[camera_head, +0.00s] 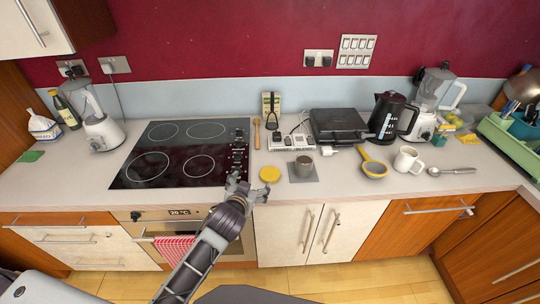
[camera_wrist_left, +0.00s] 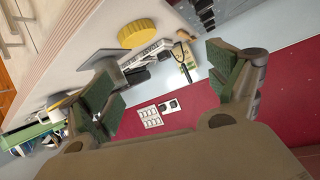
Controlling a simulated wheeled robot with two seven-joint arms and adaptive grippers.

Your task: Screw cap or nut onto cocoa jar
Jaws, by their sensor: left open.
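The yellow round cap (camera_head: 270,174) lies on the counter near its front edge, right of the stovetop. It also shows in the left wrist view (camera_wrist_left: 138,33), beyond the fingers. A small dark grey jar (camera_head: 304,166), probably the cocoa jar, stands upright on a grey square mat (camera_head: 312,179) just right of the cap. The mat also shows in the left wrist view (camera_wrist_left: 128,53). My left gripper (camera_head: 247,188) is open and empty near the counter's front edge, left of the cap and apart from it. Its two green-padded fingers (camera_wrist_left: 160,85) are spread wide. My right gripper is not in view.
A black stovetop (camera_head: 187,154) lies to the left. A yellow strainer (camera_head: 372,167), a white mug (camera_head: 407,160) and a metal scoop (camera_head: 452,171) are to the right. The front counter strip is clear.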

